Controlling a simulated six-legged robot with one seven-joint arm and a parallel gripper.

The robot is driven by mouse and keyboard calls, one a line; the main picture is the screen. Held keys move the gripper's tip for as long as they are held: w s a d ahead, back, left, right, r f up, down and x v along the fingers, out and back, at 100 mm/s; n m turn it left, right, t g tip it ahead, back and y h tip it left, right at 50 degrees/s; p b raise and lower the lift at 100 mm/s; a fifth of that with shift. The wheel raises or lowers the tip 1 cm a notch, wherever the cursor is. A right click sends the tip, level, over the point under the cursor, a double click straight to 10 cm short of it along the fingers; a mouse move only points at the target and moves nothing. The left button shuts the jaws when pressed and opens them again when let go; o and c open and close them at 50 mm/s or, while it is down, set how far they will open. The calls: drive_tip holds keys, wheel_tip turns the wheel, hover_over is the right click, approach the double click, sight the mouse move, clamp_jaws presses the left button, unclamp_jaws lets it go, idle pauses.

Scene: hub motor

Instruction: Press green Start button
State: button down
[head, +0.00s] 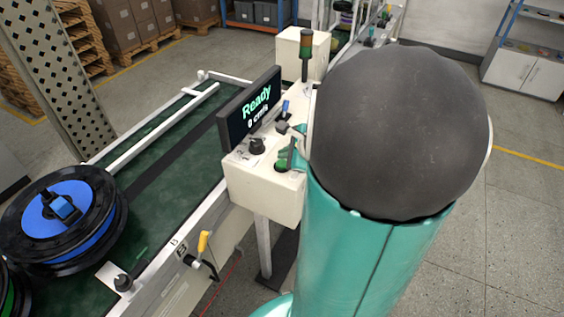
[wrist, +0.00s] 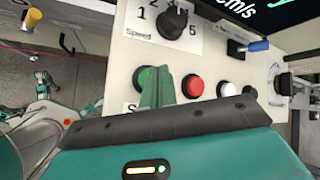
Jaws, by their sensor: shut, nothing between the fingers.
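The green Start button (wrist: 145,76) is on the cream control box (head: 262,190), partly hidden behind my fingers in the wrist view. In the head view the green button (head: 281,165) shows on top of the box near its front right corner. My gripper (wrist: 158,72) is shut and empty, its teal fingertips right in front of the button and overlapping its right side. In the head view my gripper (head: 290,154) is mostly hidden behind my arm. I cannot tell whether the fingertips touch the button. The display (head: 252,108) reads "Ready" and "0 cm/s".
A red button (wrist: 193,87) and a white button (wrist: 226,88) sit right of the green one. A speed knob (wrist: 174,18) is above. A blue-tipped lever (wrist: 258,45) sticks out at the right. A green conveyor (head: 150,185) with a blue-and-black spool (head: 60,215) lies left of the box.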

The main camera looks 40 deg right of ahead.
idle(0.8)
drive_tip(key=shift+f, duration=0.45)
drive_tip(key=shift+f, duration=0.55)
idle(0.6)
drive_tip(key=shift+r, duration=1)
drive_tip(key=shift+r, duration=0.1)
drive_tip(key=shift+r, duration=2.4)
